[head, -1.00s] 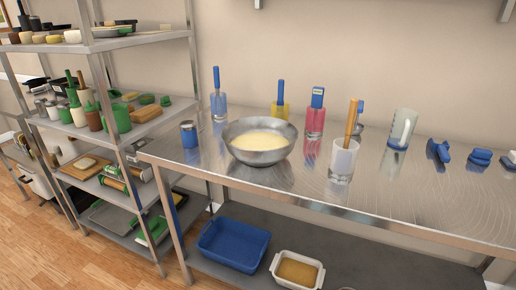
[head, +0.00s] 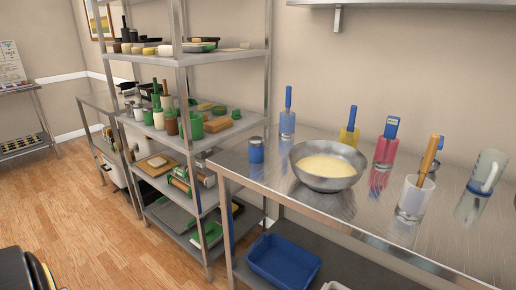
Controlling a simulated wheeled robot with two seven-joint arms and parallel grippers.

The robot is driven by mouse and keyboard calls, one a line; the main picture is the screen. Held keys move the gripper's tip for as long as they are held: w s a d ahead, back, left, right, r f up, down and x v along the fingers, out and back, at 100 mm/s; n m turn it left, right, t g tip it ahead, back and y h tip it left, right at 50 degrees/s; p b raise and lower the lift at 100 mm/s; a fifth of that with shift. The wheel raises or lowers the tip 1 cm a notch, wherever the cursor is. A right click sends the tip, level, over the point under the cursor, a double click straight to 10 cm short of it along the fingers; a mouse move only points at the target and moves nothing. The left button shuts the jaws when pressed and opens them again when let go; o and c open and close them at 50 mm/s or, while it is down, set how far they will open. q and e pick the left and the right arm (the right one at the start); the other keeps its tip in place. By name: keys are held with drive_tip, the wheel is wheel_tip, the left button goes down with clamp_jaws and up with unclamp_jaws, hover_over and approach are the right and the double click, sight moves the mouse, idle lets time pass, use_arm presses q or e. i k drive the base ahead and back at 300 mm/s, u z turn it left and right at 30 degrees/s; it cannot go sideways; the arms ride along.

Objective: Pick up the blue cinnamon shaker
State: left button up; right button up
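A small blue shaker with a metal top (head: 256,150) stands upright near the left end of the steel table (head: 350,226). It is just left of a metal bowl of pale batter (head: 327,166). Its label is too small to read, so I cannot tell its contents. Neither of my grippers shows in the head view.
Glasses with blue-handled tools (head: 288,116) stand along the back of the table. A white cup with a wooden handle (head: 416,195) is at right. A shelf rack (head: 224,130) stands left of the table. A blue bin (head: 283,262) sits below. Wooden floor (head: 100,215) is open at left.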

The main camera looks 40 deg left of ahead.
sight(256, 144)
drive_tip(key=u, duration=0.45)
drive_tip(key=k, duration=0.55)
drive_tip(key=u, duration=1.55)
drive_tip(key=i, duration=1.05)
drive_tip(key=z, duration=0.1)
